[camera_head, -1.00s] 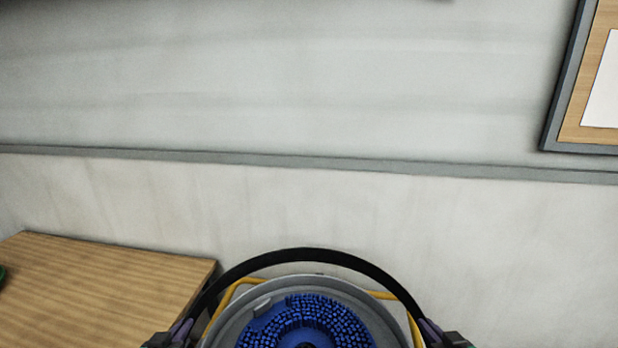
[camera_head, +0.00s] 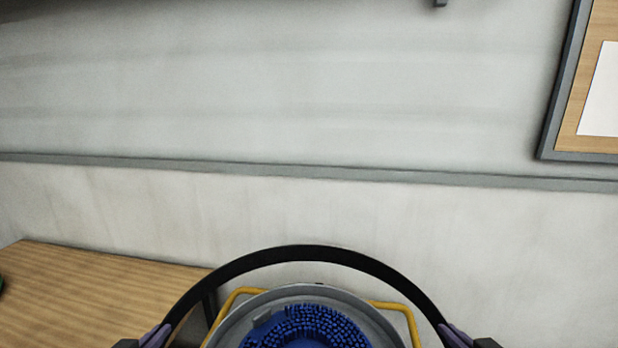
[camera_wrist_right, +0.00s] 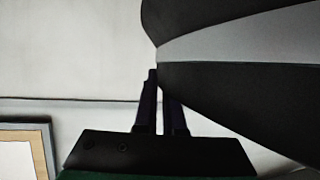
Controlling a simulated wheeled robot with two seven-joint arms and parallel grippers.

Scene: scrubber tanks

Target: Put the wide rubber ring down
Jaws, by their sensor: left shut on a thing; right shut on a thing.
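The wide rubber ring (camera_head: 305,252) is a black band arching across the bottom of the head view. Its near part is below the picture. My left gripper (camera_head: 160,336) is shut on the ring's left side. My right gripper (camera_head: 450,334) is shut on its right side. In the right wrist view the dark ring (camera_wrist_right: 240,85) fills the upper right, and the right gripper's fingers (camera_wrist_right: 160,80) meet its edge. Behind and inside the arch, in the picture, is a round grey housing (camera_head: 236,318) with a blue brush (camera_head: 318,325).
A yellow tube frame (camera_head: 395,305) stands around the grey housing. A wooden table (camera_head: 90,295) is at the lower left, close to the ring's left side. A pale wall (camera_head: 300,100) stands behind, with a framed board (camera_head: 570,135) at the upper right.

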